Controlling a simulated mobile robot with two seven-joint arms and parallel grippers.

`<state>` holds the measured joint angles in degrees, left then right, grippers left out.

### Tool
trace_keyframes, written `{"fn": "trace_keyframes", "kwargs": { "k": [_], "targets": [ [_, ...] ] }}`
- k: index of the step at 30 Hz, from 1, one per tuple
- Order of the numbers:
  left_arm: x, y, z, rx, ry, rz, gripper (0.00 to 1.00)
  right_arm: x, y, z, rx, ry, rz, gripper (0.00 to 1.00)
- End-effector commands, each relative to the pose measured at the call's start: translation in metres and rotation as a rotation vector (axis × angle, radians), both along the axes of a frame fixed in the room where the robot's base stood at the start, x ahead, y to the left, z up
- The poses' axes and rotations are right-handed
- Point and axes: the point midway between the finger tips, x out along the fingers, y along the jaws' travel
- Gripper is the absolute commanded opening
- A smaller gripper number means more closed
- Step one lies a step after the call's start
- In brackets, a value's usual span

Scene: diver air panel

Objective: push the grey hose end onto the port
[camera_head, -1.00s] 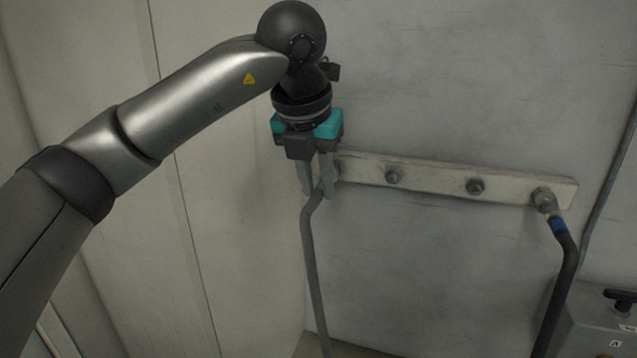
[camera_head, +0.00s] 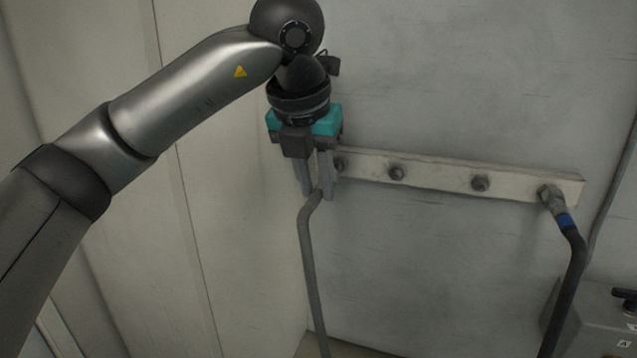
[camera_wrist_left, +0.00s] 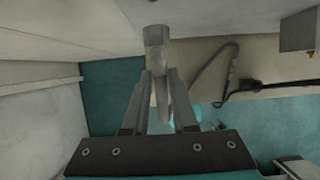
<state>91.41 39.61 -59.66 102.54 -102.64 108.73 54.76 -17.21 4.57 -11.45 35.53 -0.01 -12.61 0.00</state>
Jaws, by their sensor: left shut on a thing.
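My left gripper (camera_head: 315,190) is shut on the grey hose (camera_head: 311,262) near its upper end, at the left end of the pale port bar. The hose hangs down from the fingers. In the left wrist view, the grey hose end (camera_wrist_left: 156,50) stands out beyond the fingertips of my left gripper (camera_wrist_left: 157,80). The bar's leftmost port (camera_head: 339,164) shows partly, right beside the fingers. The fingers hide the hose end in the head view, so I cannot tell whether it touches a port. My right gripper is not in view.
The bar (camera_head: 437,176) on the wall carries two bare ports, the middle one (camera_head: 397,172) and another (camera_head: 480,183). A black hose with a blue band (camera_head: 565,221) is on the right-end fitting. A grey box (camera_head: 596,318) stands at lower right.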

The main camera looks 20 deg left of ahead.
Motion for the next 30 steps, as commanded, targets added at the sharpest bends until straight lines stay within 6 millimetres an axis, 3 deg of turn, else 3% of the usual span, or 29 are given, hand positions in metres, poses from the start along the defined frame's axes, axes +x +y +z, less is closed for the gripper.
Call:
{"fn": "trace_keyframes", "kwargs": {
  "k": [15,26,30],
  "targets": [
    [-0.038,0.002,-0.001,0.001,-0.002,-0.001,0.00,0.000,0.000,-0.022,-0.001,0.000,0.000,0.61],
    [-0.040,0.001,-0.001,0.000,-0.001,-0.001,0.00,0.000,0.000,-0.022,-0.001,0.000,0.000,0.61],
    [-0.040,-0.003,-0.012,-0.014,0.006,-0.006,0.00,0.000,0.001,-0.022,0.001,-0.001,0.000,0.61]
  ]
}}
